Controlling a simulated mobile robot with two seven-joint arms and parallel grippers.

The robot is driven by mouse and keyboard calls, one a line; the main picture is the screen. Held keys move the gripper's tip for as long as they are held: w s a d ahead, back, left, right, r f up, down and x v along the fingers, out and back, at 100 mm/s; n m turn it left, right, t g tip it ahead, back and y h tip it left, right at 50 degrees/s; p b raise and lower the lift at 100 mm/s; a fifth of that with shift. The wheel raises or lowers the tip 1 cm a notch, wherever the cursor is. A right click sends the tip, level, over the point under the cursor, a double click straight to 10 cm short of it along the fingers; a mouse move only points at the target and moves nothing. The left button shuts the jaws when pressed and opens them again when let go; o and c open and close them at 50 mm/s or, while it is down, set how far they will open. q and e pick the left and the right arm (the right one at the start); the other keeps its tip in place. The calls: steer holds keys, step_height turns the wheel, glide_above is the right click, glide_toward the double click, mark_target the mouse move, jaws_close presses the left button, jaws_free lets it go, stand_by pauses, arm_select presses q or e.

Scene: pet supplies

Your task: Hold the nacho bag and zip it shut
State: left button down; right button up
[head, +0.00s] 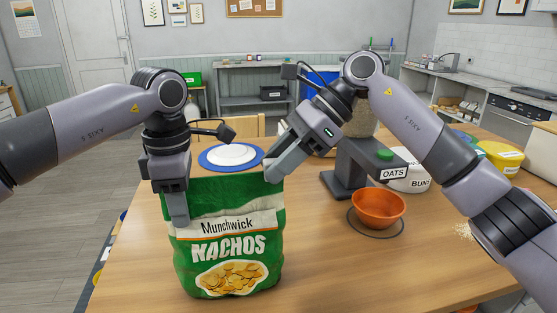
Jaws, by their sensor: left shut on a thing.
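The green and white nacho bag (228,245) stands upright near the table's front, left of centre, with its label facing me. My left gripper (178,212) is shut on the bag at its upper left, one finger showing in front of the label side. My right gripper (276,172) is at the bag's top right corner, its fingertips at the upper edge. I cannot tell whether it is open or shut, or whether it grips anything there. The zip and slider cannot be made out; the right fingertips cover that corner.
A grey dispenser labelled OATS (347,168) stands right of the bag, an orange bowl (378,206) before it. A white container (408,178) and a yellow tub (500,157) stand further right. A blue and white plate stack (231,155) lies behind the bag.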

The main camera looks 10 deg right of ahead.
mark_target(243, 174)
jaws_close()
steer(key=shift+a, duration=2.2)
steer(key=shift+o, duration=2.2)
jaws_free()
steer(key=shift+d, duration=0.1)
steer(key=v, duration=1.2)
steer(key=shift+s, duration=0.15)
